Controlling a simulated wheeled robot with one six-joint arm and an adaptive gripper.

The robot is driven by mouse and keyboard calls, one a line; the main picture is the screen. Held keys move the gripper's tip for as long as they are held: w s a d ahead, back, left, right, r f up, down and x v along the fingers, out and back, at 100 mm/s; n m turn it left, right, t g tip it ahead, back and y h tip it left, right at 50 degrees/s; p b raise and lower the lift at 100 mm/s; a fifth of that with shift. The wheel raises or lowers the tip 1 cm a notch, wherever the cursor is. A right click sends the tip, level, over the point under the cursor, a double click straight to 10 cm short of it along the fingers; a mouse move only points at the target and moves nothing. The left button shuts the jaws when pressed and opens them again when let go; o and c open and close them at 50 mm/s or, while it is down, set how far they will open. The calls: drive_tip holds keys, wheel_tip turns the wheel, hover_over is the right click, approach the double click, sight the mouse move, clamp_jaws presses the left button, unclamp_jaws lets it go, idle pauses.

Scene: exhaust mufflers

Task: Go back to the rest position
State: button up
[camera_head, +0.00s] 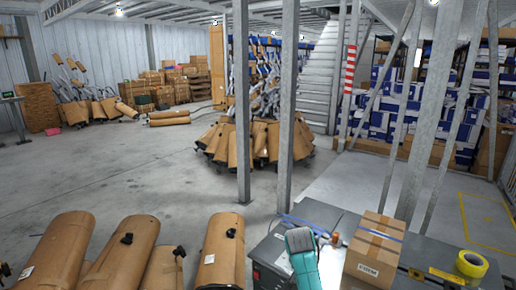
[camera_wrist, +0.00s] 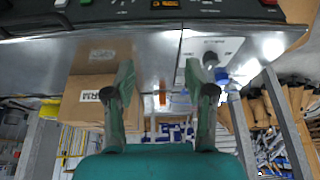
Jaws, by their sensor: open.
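In the wrist view my gripper (camera_wrist: 165,88) is open. Its two green fingers stand apart with nothing between them. Past the fingers are a metal work surface (camera_wrist: 150,52) and a cardboard box (camera_wrist: 88,96) with a printed label, left of the left finger. In the head view the gripper's fingertips cannot be made out. A teal and dark piece at the bottom centre looks like part of my arm.
In the head view a taped cardboard box (camera_head: 374,248) and a yellow tape roll (camera_head: 471,263) sit on the bench at bottom right. Large brown mufflers (camera_head: 222,250) stand at bottom left. Metal posts (camera_head: 288,120) rise beyond the bench. The floor (camera_head: 130,175) at middle left is clear.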

drive_tip(key=s+d+f+n+t+y, duration=0.1)
drive_tip(key=s+d+f+n+t, duration=0.2)
drive_tip(key=s+f, duration=1.75)
drive_tip(key=s+n+t+y, duration=0.1)
drive_tip(key=s+t, duration=0.2)
drive_tip(key=s, duration=0.9)
drive_tip(key=s+r+n+t, duration=0.1)
drive_tip(key=s+r, duration=0.3)
drive_tip(key=s, duration=0.7)
drive_tip(key=s+r+n+t, duration=0.2)
drive_tip(key=s+r+t, duration=0.2)
drive_tip(key=s+r, duration=1.5)
wheel_tip(320, 180, up, 2)
drive_tip(key=shift+a+r+y, duration=0.2)
drive_tip(key=shift+a+y, duration=0.1)
drive_tip(key=shift+w, duration=0.1)
